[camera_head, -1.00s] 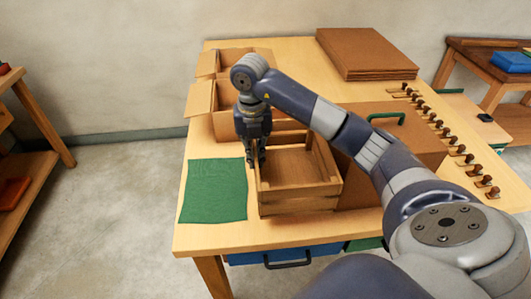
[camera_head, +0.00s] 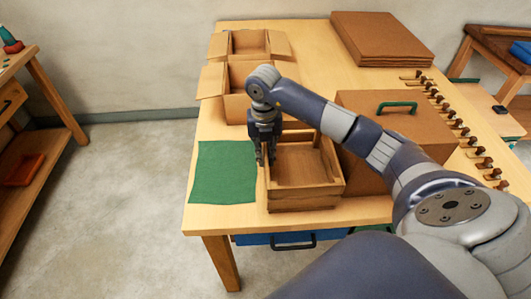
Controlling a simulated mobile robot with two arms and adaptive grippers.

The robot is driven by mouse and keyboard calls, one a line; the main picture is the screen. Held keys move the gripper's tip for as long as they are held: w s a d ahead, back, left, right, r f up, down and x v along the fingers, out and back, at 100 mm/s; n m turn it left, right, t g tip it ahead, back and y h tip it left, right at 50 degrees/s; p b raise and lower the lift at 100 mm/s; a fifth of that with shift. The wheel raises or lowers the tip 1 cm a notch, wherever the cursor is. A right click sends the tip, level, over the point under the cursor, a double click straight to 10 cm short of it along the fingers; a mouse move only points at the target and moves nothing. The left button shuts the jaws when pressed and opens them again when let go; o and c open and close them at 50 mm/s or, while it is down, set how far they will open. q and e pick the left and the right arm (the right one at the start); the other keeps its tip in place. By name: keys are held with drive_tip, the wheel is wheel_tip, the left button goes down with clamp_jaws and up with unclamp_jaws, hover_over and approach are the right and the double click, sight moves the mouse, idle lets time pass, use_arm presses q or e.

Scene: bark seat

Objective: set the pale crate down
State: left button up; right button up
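The pale crate (camera_head: 306,200) is an open wooden slatted box near the table's front edge, just right of the green mat (camera_head: 223,172). It looks level and empty. It is low over the table; I cannot tell whether its bottom touches the top. My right gripper (camera_head: 265,162) points down at the crate's left wall, with its fingers on either side of that wall, and appears shut on it. The fingertips are small and partly hard to make out. My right arm passes over the crate's back right. My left gripper is not in view.
Two open cardboard boxes (camera_head: 236,106) stand behind the crate. A brown case with a green handle (camera_head: 397,107) is close on its right. Several dark-knobbed pegs (camera_head: 455,123) line the table's right edge. Flat brown sheets (camera_head: 381,42) are stacked at the back. The mat is bare.

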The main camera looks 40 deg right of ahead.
drive_tip(key=shift+o, duration=0.5)
drive_tip(key=shift+r, duration=0.15)
drive_tip(key=shift+r, duration=0.3)
wheel_tip(320, 180, up, 7)
drive_tip(key=shift+w+a+f+b, duration=0.1)
drive_tip(key=shift+f+b, duration=0.1)
drive_tip(key=shift+b, duration=0.85)
drive_tip(key=shift+r+p, duration=0.35)
drive_tip(key=shift+r, duration=2.05)
